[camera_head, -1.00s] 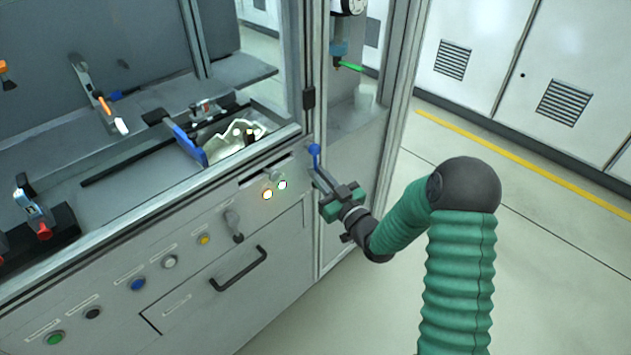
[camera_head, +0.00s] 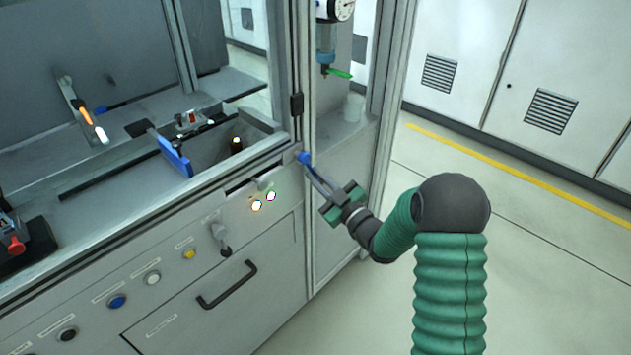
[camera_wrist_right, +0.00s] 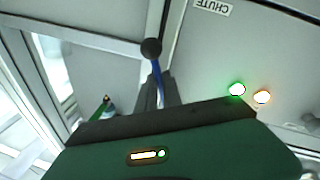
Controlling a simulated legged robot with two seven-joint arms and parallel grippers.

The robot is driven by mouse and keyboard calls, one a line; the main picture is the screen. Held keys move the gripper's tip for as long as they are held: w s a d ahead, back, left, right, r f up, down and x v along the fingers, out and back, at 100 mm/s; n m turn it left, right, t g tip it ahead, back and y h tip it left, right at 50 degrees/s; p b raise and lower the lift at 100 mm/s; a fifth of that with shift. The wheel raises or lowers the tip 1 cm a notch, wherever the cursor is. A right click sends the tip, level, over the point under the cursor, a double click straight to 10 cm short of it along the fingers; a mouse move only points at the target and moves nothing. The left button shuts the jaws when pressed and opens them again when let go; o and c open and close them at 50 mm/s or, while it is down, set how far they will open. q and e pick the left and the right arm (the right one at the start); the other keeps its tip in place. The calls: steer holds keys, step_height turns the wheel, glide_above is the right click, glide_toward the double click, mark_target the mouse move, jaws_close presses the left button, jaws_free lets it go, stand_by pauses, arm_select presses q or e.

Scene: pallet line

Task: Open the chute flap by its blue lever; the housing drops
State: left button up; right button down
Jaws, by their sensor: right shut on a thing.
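My right gripper (camera_head: 312,172) is shut on the blue lever (camera_head: 303,157) at the front right corner of the machine. In the right wrist view the lever's blue stem (camera_wrist_right: 158,72) runs between the fingers, with a dark ball knob at its end. A blue plate (camera_head: 175,157) stands tilted beside an open recess (camera_head: 212,152) in the deck. No housing shows in the recess; a small dark part with a lit top (camera_head: 236,145) is seen there. My left gripper is not in view.
A frame post (camera_head: 297,103) rises just behind the lever. Two lit lamps (camera_head: 257,205), a knob switch (camera_head: 222,240) and a drawer handle (camera_head: 228,286) sit on the front panel. A bottle-like unit with a green lever (camera_head: 338,73) hangs behind. Floor to the right is clear.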

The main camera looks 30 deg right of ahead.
steer(key=shift+d+f, duration=0.1)
stand_by(0.4)
steer(key=c, duration=1.5)
jaws_free()
steer(key=shift+s, duration=0.1)
steer(key=p+v, duration=0.2)
steer(key=v, duration=1.4)
steer(key=shift+s+d+f, duration=0.15)
steer(key=shift+s, duration=0.2)
